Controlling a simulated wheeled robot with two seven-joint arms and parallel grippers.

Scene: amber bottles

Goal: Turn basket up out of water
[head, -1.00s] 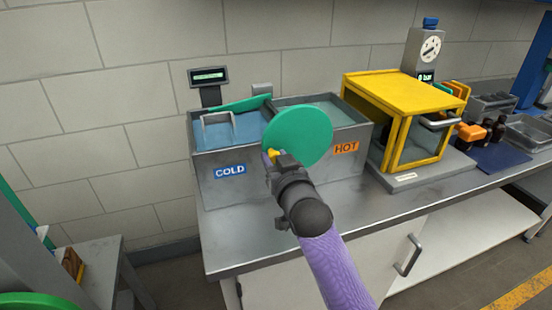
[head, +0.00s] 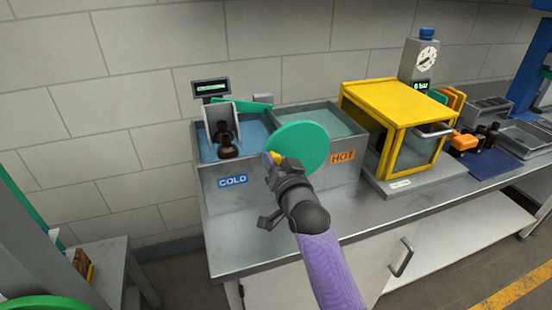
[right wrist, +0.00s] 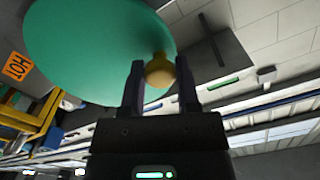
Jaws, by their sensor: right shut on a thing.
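The grey basket (head: 213,116) stands tilted up above the water at the left of the COLD tank (head: 218,187) in the head view. Dark amber bottles (head: 228,150) show at its open side, and I cannot tell how many. A green disc (head: 303,143) with a yellow knob (head: 276,157) stands in front of the tanks. My right gripper (head: 271,160) is shut on the yellow knob. The right wrist view shows the knob (right wrist: 160,71) between both fingers, at the disc's edge. My left gripper is not in view.
The HOT tank (head: 343,171) adjoins on the right, partly behind the disc. The steel counter (head: 340,212) is bare in front of the tanks.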

